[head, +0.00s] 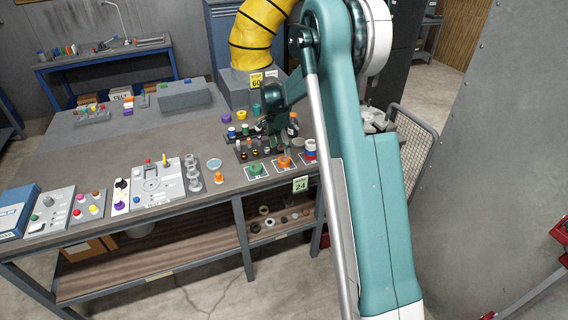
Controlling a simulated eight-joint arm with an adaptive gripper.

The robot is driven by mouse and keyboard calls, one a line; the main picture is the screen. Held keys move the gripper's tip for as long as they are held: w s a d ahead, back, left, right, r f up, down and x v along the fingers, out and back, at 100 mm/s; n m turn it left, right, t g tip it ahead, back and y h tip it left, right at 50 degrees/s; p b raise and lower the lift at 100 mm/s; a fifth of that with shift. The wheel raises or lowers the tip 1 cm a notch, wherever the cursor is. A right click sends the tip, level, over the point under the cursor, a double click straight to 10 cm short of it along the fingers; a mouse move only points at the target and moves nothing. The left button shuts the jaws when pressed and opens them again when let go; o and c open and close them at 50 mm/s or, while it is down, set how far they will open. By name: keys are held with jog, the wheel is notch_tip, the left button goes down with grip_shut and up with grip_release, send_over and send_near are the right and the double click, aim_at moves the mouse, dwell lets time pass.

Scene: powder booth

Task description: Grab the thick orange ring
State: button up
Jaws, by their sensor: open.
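The thick orange ring (284,162) appears to be the orange round piece on a pale marked square near the front right edge of the workbench. It is small in the head view, and its hole is hard to make out. My gripper (281,151) points down just above and behind the orange piece, partly in front of the small items there. The gripper looks dark and is open, with nothing seen between its fingers. Whether a fingertip touches the orange piece cannot be told.
A green piece (256,169) stands left of the orange one, and a red, white and blue stack (310,152) stands right. A dark rack (252,150) lies behind. Grey fixture boards (158,181) fill the front left. The bench's middle (150,135) is mostly clear.

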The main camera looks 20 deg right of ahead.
aim_at(284, 158)
jog(key=shift+d+f, duration=0.15)
jog(key=shift+f, duration=1)
jog(key=shift+f, duration=0.15)
jog(key=shift+w+d+f, duration=0.1)
jog(key=shift+d+f, duration=0.1)
jog(key=shift+f, duration=1.05)
jog(key=shift+w+d+f, duration=0.1)
jog(key=shift+d+f, duration=0.05)
jog(key=shift+f, duration=1.05)
jog(key=shift+c, duration=0.3)
jog(key=c, duration=1)
